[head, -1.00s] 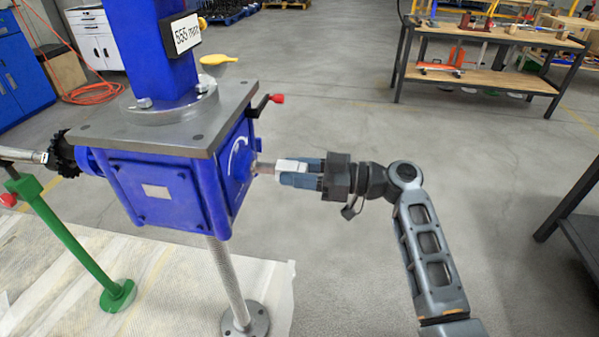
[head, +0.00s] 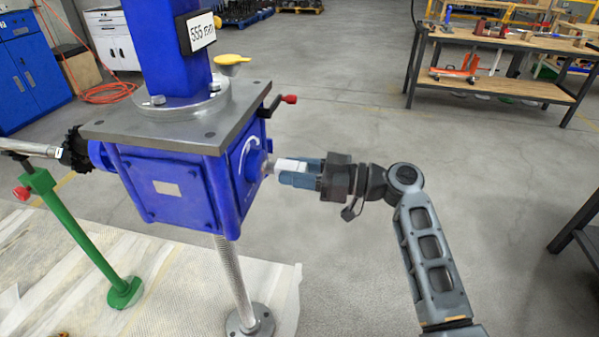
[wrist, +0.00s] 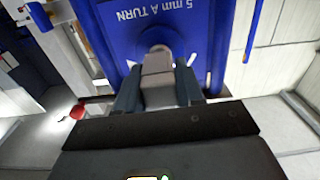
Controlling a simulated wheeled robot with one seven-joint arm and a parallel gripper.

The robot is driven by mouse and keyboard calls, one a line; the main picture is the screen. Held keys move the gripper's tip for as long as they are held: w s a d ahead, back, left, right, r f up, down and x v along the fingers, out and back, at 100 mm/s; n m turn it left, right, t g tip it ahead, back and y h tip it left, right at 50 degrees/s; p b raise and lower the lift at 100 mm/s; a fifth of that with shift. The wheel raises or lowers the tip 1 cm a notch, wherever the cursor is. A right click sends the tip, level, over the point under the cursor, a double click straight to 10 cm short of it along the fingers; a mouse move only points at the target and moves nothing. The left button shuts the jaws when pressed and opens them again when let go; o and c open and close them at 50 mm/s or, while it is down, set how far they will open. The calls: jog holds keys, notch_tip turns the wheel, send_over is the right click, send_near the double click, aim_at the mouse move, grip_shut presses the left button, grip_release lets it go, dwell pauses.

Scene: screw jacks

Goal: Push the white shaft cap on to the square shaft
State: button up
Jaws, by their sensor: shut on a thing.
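The white shaft cap (head: 289,165) is held between the blue fingers of my gripper (head: 290,172), which is shut on it. The cap points left at the blue gearbox (head: 165,187) of the screw jack. The short metal square shaft (head: 269,166) stands out from the gearbox's round boss, in line with the cap. In the wrist view, the cap (wrist: 158,90) sits between both fingers and the shaft (wrist: 157,62) shows straight ahead of it. Cap and shaft look end to end; I cannot tell how far the cap is over the shaft.
A red-knobbed lever (head: 288,99) sticks out of the gearbox above my gripper. A green stand (head: 75,235) and a threaded screw (head: 232,275) are below and left. A workbench (head: 500,85) stands at the back right. Open floor lies right of the jack.

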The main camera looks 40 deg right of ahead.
jog(key=shift+b+x, duration=0.35)
jog(key=shift+x, duration=0.5)
jog(key=o, duration=1.1)
jog(key=b+v, duration=0.1)
jog(key=v, duration=0.6)
jog(key=shift+s+d, duration=0.25)
jog(key=shift+s, duration=0.1)
